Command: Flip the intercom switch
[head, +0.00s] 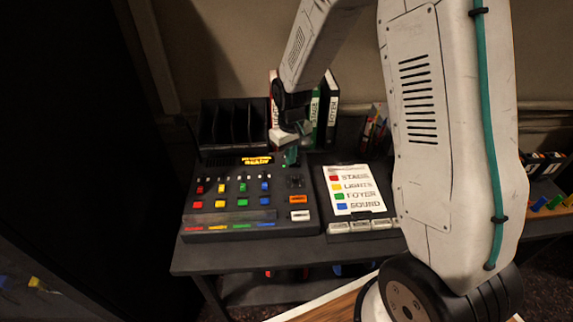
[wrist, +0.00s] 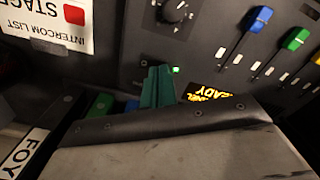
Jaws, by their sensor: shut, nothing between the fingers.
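The mixing desk (head: 232,203) stands on a dark table, with coloured faders and a lit display (head: 256,160). My gripper (head: 290,158) is shut and empty at the desk's upper right corner, above the dial (head: 296,182). In the wrist view its green fingers (wrist: 158,90) are together beside a small lit green lamp (wrist: 176,70) and the display (wrist: 208,93). I cannot make out the intercom switch; the fingers may hide it. Whether they touch the panel is unclear. The intercom list (head: 353,188) lies to the right, with coloured squares for stage, lights, foyer and sound.
Binders (head: 331,108) and a black rack (head: 233,124) stand behind the desk. Orange (head: 298,199) and white (head: 299,215) buttons lie below the dial. Pale labelled pieces (head: 365,225) line the list's lower edge. My arm covers the table's right part.

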